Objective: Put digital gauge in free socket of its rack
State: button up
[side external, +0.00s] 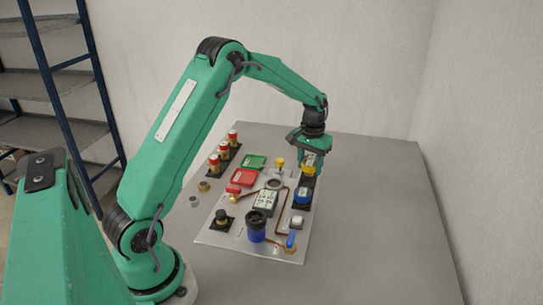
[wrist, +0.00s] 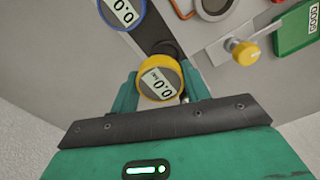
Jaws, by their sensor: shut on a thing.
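The yellow-rimmed digital gauge (wrist: 151,66) reads 0.0 and sits between the fingers of my gripper (wrist: 160,88), which is shut on it. In the side external view the yellow gauge (side external: 308,171) shows under my gripper (side external: 312,158), at the far end of the dark rack (side external: 301,206). A blue-rimmed digital gauge (side external: 302,195) stands in the nearer part of the rack; it also shows in the wrist view (wrist: 122,10). A dark round socket (wrist: 168,47) shows partly behind the yellow gauge. I cannot tell whether the gauge is seated or just above the rack.
A grey panel (side external: 228,232) carries copper pipes, a blue filter (side external: 256,226) and a yellow-knobbed valve (side external: 280,163) left of my gripper. Red and green boxes (side external: 243,178) lie farther left. Red-capped parts (side external: 224,152) stand at the back left. The table's right side is clear.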

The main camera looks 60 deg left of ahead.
aim_at(307, 174)
jog(key=shift+w+a+f, duration=0.15)
jog(key=shift+a+f, duration=0.15)
jog(key=shift+a, duration=0.3)
jog(key=shift+f, duration=2)
jog(key=shift+f, duration=0.2)
jog(key=o, duration=1.1)
jog(key=shift+r, duration=0.1)
notch_tip(307, 174, up, 11)
jog(key=shift+r, duration=0.6)
jog(key=shift+d, duration=0.1)
